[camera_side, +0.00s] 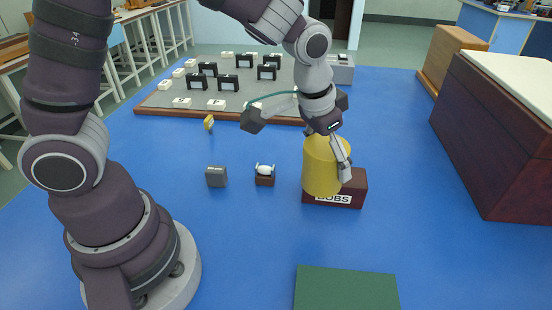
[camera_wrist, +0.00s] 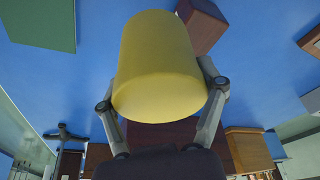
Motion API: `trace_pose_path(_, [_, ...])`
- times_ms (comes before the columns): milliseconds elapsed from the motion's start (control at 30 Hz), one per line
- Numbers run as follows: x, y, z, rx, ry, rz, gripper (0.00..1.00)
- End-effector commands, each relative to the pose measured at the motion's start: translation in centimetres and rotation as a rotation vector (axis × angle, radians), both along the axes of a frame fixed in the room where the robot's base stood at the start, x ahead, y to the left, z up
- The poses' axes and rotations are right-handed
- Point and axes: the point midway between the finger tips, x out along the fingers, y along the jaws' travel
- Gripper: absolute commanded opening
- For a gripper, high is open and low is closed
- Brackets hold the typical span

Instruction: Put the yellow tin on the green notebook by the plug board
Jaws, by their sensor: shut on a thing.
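The yellow tin (camera_side: 321,168) is held upright in my gripper (camera_side: 333,158), in front of part of a dark red box marked "BOBS". One finger shows along the tin's right side; the other is hidden in the side view. In the wrist view the tin (camera_wrist: 158,60) fills the middle, with a finger of my gripper (camera_wrist: 163,92) on each side. I cannot tell how high its base is above the table. The green notebook (camera_side: 347,290) lies flat at the bottom edge of the side view, partly cut off, apart from the tin. A green patch, likely it, shows at upper left in the wrist view (camera_wrist: 38,22).
The "BOBS" box (camera_side: 357,188) is close to the tin. A grey plug board (camera_side: 165,103) lies behind. A large dark red case (camera_side: 490,140) stands at right. Blue table between tin and notebook is clear.

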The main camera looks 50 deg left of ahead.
Motion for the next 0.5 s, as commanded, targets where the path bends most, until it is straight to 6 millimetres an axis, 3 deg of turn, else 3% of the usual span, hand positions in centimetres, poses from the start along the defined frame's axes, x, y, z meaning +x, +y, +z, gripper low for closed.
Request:
trace_pose_path(33, [-0.8,-3.3,0.0,-0.002,0.0,-0.129,0.3])
trace_pose_path(100, [-2.2,-7.0,0.0,-0.003,0.0,-0.285,0.3])
trace_pose_path(200, [-4.4,-11.0,0.0,-0.005,-0.001,-0.461,0.3])
trace_pose_path(367, [-6.8,-14.2,0.0,-0.006,-0.002,-0.615,0.3])
trace_pose_path(500, [-7.4,-14.7,-2.3,-0.004,0.004,-0.644,0.3])
